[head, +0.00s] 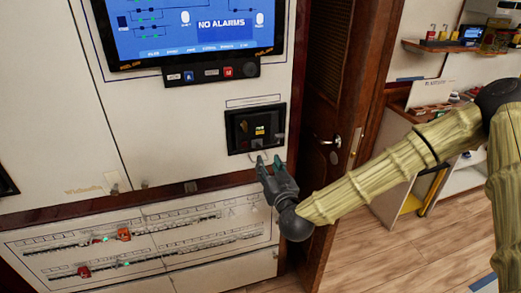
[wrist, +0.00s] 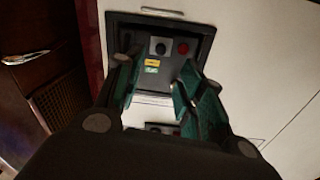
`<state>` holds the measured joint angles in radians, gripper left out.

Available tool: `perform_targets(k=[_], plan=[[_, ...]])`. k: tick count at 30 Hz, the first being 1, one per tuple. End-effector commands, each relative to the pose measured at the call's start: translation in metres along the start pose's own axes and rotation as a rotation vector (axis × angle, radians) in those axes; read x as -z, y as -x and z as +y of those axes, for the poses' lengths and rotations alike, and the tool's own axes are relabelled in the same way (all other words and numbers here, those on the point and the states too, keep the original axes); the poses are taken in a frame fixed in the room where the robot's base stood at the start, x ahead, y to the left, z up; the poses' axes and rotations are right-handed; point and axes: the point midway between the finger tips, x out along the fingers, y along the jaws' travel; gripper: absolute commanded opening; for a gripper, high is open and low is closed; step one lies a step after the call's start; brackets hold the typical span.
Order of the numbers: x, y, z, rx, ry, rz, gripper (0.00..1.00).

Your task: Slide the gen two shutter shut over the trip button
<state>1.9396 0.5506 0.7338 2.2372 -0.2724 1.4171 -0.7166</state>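A black recessed breaker panel (head: 233,145) is set in the white wall in the head view. It shows at the top of the wrist view (wrist: 120,22) with a red round button (wrist: 183,48) uncovered, a dark round knob (wrist: 160,48) and small yellow and green labels (wrist: 152,65). I cannot tell which part is the gen two shutter or read the labels. My gripper (head: 268,160) is just below the panel's lower edge in the head view. Its teal-padded fingers (wrist: 163,75) are apart with nothing seen held between them. Whether they touch the panel is unclear.
A screen reading "NO ALARMS" (head: 222,27) hangs above, with a small button strip (head: 210,74) under it. A lower panel (head: 150,250) carries breaker rows. A wooden door with a handle (head: 330,140) stands right of the panel. Open floor lies at lower right.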

Motion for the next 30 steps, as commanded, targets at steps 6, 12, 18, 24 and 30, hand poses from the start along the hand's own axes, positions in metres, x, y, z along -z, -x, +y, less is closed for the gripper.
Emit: perform_targets(k=[6, 12, 18, 24, 30], plan=[[0.002, -0.035, 0.0, -0.001, 0.0, -0.001, 0.39], [0.002, -0.066, 0.0, 0.0, 0.0, -0.002, 0.39], [0.0, -0.086, -0.001, 0.001, 0.0, -0.003, 0.39], [-0.001, -0.092, 0.0, 0.001, 0.0, -0.003, 0.39], [-0.001, -0.093, 0.0, 0.001, 0.0, -0.003, 0.39]])
